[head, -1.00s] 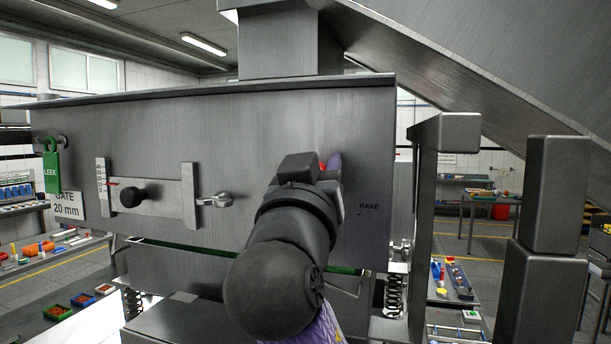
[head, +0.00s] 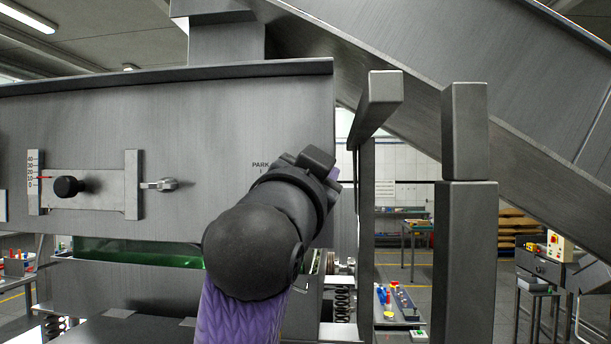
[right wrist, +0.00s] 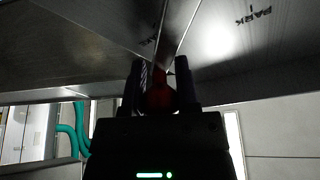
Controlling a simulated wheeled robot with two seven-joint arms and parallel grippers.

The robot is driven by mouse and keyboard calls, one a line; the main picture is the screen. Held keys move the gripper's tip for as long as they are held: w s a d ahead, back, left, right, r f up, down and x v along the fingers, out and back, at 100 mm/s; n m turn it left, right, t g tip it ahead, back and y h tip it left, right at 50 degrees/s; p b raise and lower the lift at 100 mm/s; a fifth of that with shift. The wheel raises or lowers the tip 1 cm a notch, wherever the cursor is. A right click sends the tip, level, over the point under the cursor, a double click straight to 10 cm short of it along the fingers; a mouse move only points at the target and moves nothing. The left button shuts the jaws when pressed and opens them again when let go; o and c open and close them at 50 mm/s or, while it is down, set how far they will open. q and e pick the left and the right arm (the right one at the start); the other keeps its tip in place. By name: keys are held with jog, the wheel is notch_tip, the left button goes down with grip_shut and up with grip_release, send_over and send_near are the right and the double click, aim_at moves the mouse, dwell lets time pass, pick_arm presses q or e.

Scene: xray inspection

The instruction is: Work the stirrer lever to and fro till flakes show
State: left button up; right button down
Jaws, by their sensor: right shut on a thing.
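The stirrer lever shows its red handle (right wrist: 157,100) in the right wrist view. My right gripper (right wrist: 159,82) is shut on it, with one dark finger on each side. In the head view my own wrist and arm cover the handle and the fingertips, in front of the right end of the grey hopper panel (head: 210,110). No flakes can be made out. My left gripper is not in view.
A gate scale (head: 34,182) with a black knob (head: 68,187) and a small metal latch (head: 160,184) sit left on the panel. Grey posts (head: 466,260) stand close on the right. A sloping grey chute (head: 430,100) crosses above. A green strip (head: 140,252) shows below the panel.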

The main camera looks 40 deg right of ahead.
jog(key=shift+s+d+f+m, duration=0.1)
jog(key=shift+f+m, duration=0.1)
jog(key=shift+m, duration=0.1)
jog(key=shift+c, duration=1.7)
grip_release()
jog(key=shift+s, duration=0.1)
jog(key=b+v, duration=0.4)
jog(key=v, duration=0.6)
jog(key=shift+b, duration=0.35)
